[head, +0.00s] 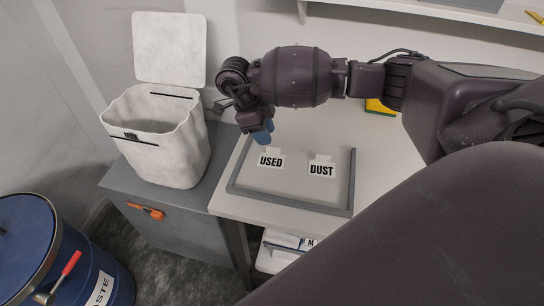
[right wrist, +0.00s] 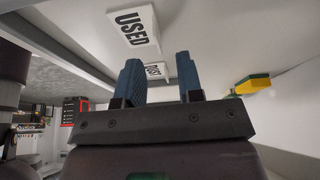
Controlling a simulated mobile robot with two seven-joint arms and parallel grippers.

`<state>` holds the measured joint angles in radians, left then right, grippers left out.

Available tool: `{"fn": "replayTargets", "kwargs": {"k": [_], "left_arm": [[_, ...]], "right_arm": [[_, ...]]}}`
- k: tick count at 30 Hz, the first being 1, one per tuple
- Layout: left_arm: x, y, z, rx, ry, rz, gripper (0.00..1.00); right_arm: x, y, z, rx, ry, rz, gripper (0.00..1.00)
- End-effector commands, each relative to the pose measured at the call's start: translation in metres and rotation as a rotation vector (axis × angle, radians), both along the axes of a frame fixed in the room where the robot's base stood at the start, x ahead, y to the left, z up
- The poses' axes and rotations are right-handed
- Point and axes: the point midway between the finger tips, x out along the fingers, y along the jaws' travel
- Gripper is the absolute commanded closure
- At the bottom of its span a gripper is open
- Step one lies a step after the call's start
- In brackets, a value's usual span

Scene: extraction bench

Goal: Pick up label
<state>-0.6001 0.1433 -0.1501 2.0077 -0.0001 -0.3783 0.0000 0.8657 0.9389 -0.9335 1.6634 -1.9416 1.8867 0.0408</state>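Two white labels sit inside a low grey frame on the bench. The USED label (head: 271,160) is on the left and the DUST label (head: 321,169) is on the right. My right gripper (head: 264,134) has blue fingers and is just behind the USED label in the head view. In the right wrist view my right gripper (right wrist: 160,77) is open and empty. The USED label (right wrist: 133,31) shows beyond the left finger there, and the DUST label (right wrist: 155,72) shows partly through the gap between the fingers. My left gripper is not in view.
The grey frame (head: 352,178) has raised edges around the labels. A white lidded bin (head: 160,140) stands on a grey cabinet to the left. A blue waste drum (head: 50,250) is at lower left. A yellow-green sponge-like item (head: 378,107) lies behind my arm.

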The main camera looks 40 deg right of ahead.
Motion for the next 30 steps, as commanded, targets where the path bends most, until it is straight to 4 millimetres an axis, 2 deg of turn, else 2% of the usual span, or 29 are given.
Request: {"fn": "replayTargets", "kwargs": {"k": [6,12,20,27,30], "left_arm": [[0.009,-0.001,0.006,0.000,-0.020,-0.005,0.57],[0.009,-0.001,0.006,0.000,-0.019,-0.006,0.57],[0.006,-0.001,0.004,0.001,-0.013,-0.003,0.57],[0.003,0.000,0.003,0.000,-0.007,-0.002,0.57],[0.002,0.000,0.002,0.000,-0.006,-0.002,0.57]], "right_arm": [[-0.008,-0.004,-0.018,0.002,0.003,0.000,0.66],[-0.016,-0.011,-0.042,0.002,0.002,0.000,0.66],[-0.016,-0.012,-0.046,0.001,-0.001,0.000,0.66],[-0.016,-0.012,-0.045,0.001,0.000,0.001,1.00],[-0.016,-0.012,-0.045,0.001,0.000,0.001,1.00]]}}
